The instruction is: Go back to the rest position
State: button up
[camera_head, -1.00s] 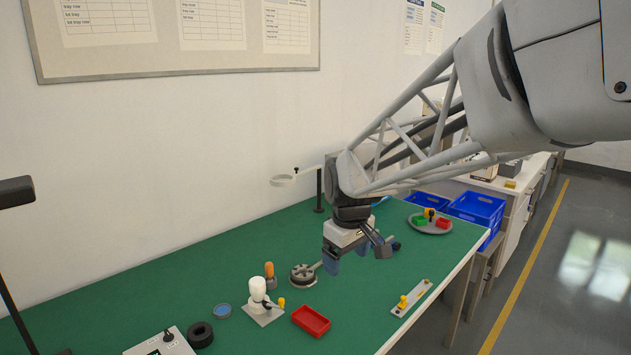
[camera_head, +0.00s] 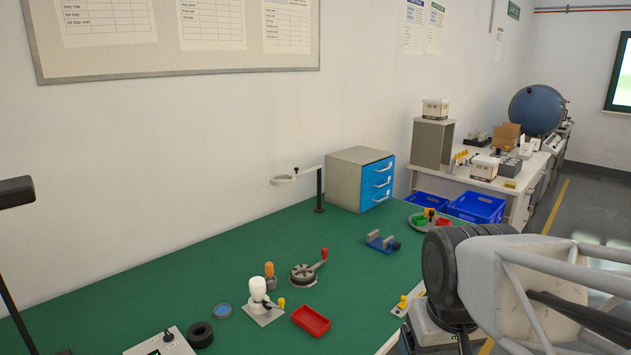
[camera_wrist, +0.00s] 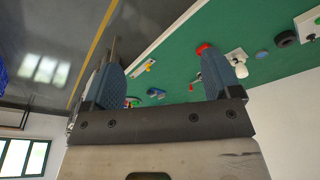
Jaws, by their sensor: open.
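My gripper (camera_wrist: 160,82) shows in the wrist view with its two blue fingers wide apart and nothing between them. In the head view my arm is at the lower right, beyond the front edge of the green table (camera_head: 130,290), and the fingers are out of the picture there. A white bulb on a base (camera_head: 258,290), a red tray (camera_head: 311,321) and a round dark reel with a crank (camera_head: 303,274) stand on the table, clear of my arm.
A yellow-knobbed plate (camera_head: 403,302) lies near the table's front edge, close to my arm in the picture. Blue crates (camera_head: 477,206) are beyond the table.

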jog(key=s, duration=0.2)
jog(key=s+d+f+m, duration=0.1)
jog(key=shift+s+f, duration=0.1)
jog(key=shift+s, duration=0.15)
dwell(1.3)
